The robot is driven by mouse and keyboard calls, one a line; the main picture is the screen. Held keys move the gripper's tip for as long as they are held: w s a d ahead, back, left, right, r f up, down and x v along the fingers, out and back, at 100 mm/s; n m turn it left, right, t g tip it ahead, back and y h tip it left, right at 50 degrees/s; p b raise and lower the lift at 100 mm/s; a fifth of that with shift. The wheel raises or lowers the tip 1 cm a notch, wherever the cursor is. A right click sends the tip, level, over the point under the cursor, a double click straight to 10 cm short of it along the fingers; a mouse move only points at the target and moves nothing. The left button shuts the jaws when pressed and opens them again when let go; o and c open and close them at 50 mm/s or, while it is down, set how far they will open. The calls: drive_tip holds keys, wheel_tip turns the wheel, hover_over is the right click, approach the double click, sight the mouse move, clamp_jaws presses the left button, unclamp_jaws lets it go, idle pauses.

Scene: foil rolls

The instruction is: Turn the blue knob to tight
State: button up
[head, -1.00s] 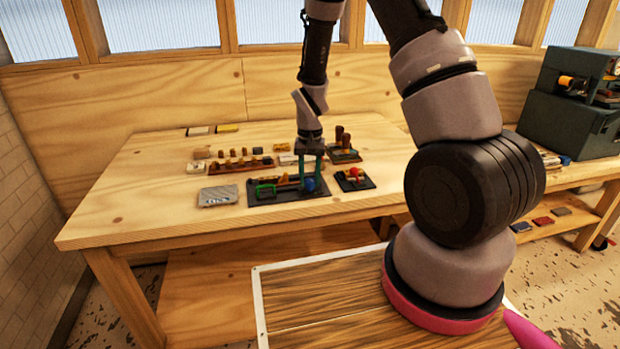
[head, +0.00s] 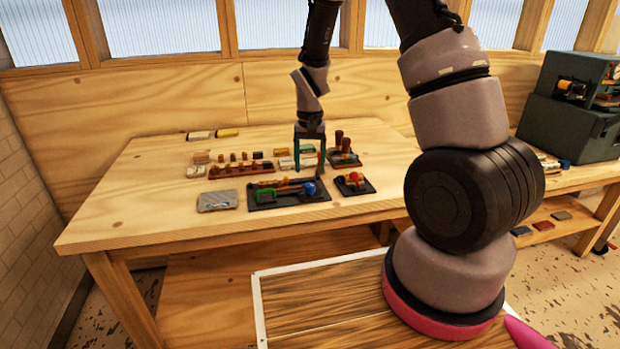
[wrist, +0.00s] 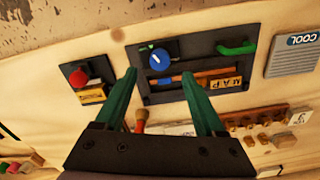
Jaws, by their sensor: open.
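The blue knob (head: 309,188) sits at the right end of a dark tray (head: 262,203) on the wooden table. In the wrist view the blue knob (wrist: 160,56) is round, with a white pointer line on its top face. My gripper (head: 310,170) is open and empty, raised above the table just behind the knob. In the wrist view its green fingers (wrist: 158,86) are spread wide, with the knob beyond their tips and apart from them. No tight marking is readable.
The same tray holds a green handle (wrist: 237,48) and a block lettered MAP (wrist: 225,82). A small dark base with a red knob (head: 354,177) stands to the right. A grey COOL plate (head: 218,200) lies left. A peg rack (head: 240,166) stands behind.

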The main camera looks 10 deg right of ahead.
drive_tip(key=shift+r, duration=2.4)
wheel_tip(320, 180, up, 18)
drive_tip(key=r+t+y, duration=0.1)
drive_tip(key=t+y, duration=0.1)
drive_tip(key=t, duration=0.1)
hover_over(310, 184)
drive_tip(key=s+d, duration=0.4)
drive_tip(key=s, duration=0.4)
drive_tip(key=s+d+r+t, duration=0.1)
drive_tip(key=s+r+t, duration=0.1)
drive_tip(key=s+r, duration=0.2)
drive_tip(key=s+r+m+t, duration=0.1)
drive_tip(key=s+r, duration=0.3)
drive_tip(key=s, duration=0.5)
drive_tip(key=shift+s+d+r+t, duration=0.25)
drive_tip(key=shift+d+r+t, duration=0.15)
drive_tip(key=shift+t, duration=0.2)
